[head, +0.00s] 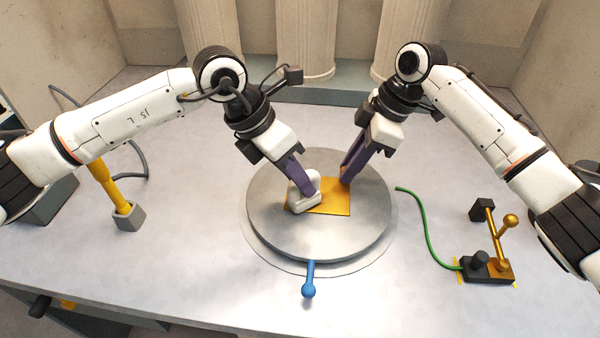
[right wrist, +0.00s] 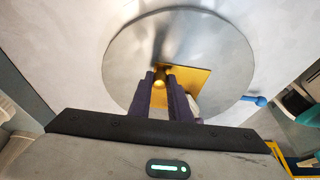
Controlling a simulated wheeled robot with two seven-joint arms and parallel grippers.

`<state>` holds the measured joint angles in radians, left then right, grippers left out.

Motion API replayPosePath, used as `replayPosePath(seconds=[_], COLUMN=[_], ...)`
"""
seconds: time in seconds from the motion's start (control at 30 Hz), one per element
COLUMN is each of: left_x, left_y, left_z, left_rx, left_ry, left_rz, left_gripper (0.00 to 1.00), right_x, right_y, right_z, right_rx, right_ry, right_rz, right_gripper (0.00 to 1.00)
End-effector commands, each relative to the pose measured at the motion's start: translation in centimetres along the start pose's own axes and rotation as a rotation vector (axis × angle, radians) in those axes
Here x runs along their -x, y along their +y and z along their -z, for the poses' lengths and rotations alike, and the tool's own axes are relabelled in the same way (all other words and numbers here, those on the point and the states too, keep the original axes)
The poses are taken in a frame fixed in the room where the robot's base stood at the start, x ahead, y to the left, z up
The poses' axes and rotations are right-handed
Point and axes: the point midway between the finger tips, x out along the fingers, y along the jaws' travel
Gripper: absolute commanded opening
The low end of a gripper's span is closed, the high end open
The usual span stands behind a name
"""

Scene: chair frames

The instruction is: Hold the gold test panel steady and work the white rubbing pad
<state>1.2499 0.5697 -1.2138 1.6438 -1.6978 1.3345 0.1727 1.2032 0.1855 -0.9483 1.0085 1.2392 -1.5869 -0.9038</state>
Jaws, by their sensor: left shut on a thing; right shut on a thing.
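The gold test panel (head: 335,199) lies flat on a round grey metal turntable (head: 285,240). My right gripper (head: 345,178) is shut at the panel's far right corner. In the right wrist view its purple fingers (right wrist: 160,82) close on a small gold knob at the edge of the panel (right wrist: 195,78). The white rubbing pad (head: 302,198) sits on the panel's left part. My left gripper (head: 307,187) is shut on the pad from above. The fingers hide part of the pad, and it is mostly hidden in the right wrist view.
A blue-knobbed lever (head: 309,282) sticks out from the turntable's front. At right are a black-and-gold lever fixture (head: 488,266) and a green cable (head: 425,222). A yellow post in a grey block (head: 128,216) stands at left. The table between them is clear.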

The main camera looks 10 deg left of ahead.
Motion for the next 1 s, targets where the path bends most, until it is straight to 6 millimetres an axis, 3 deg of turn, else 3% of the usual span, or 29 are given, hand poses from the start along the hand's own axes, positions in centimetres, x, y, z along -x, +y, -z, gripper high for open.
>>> replayPosePath(seconds=[0.37,1.0], left_x=[0.0,-0.4], left_y=[-0.4,1.3], left_z=[0.3,-0.9], left_rx=[0.0,0.001], left_ry=[0.001,0.001], left_rz=[0.001,-0.002], left_gripper=[0.0,0.0], right_x=[0.1,0.1], right_y=[0.1,0.0], right_z=[0.0,0.0], right_rx=[-0.002,0.0], right_ry=[0.001,0.001], right_rz=[-0.003,0.0], right_gripper=[0.0,0.0])
